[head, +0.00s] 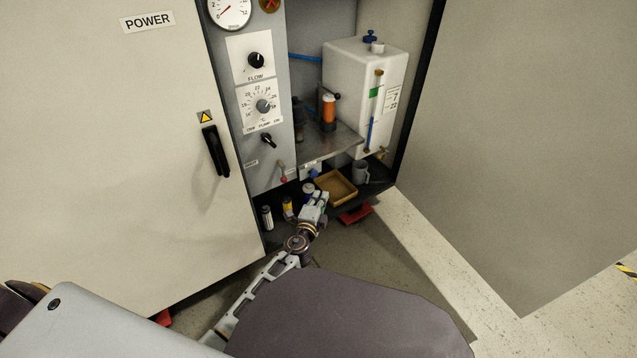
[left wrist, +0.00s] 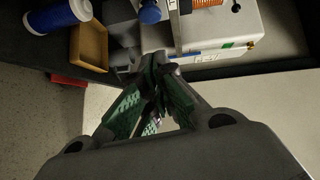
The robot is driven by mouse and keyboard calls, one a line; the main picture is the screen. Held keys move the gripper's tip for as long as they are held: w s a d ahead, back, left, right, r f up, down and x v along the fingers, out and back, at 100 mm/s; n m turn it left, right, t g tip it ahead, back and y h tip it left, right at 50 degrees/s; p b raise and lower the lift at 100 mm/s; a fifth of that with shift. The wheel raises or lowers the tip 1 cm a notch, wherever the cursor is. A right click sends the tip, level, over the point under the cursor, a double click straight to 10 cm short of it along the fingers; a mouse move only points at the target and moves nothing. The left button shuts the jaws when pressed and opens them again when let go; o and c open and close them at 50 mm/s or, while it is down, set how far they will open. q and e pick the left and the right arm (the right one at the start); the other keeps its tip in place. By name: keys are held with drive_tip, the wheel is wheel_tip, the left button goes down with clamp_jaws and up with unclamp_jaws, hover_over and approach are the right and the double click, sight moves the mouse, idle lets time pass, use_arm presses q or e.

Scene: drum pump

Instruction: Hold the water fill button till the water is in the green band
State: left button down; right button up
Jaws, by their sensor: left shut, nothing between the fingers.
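The white water tank (head: 350,85) stands on the right of the open cabinet. Its sight tube has a green band (head: 375,92) and a blue water column (head: 371,133), whose top is below the band. A blue round button (head: 314,174) sits on a small box under the shelf, and a blue round part also shows in the left wrist view (left wrist: 150,12). My left gripper (head: 318,196) is shut and empty, in front of and below the button, apart from it as far as I can tell. In the left wrist view its fingers (left wrist: 158,85) meet. My right gripper is out of view.
A tan tray (head: 336,187), a grey mug (head: 361,173) and small bottles (head: 267,217) stand on the cabinet floor near my left gripper. The control panel (head: 263,108) is at left. An open door (head: 510,130) bounds the right side. The metal shelf (head: 335,143) hangs above.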

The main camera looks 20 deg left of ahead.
sight(313, 174)
use_arm(q)
drive_tip(key=w+a+f+b, duration=0.1)
drive_tip(key=w+a, duration=0.2)
drive_tip(key=w, duration=0.5)
drive_tip(key=shift+w, duration=0.2)
idle(0.3)
drive_tip(key=shift+a, duration=0.1)
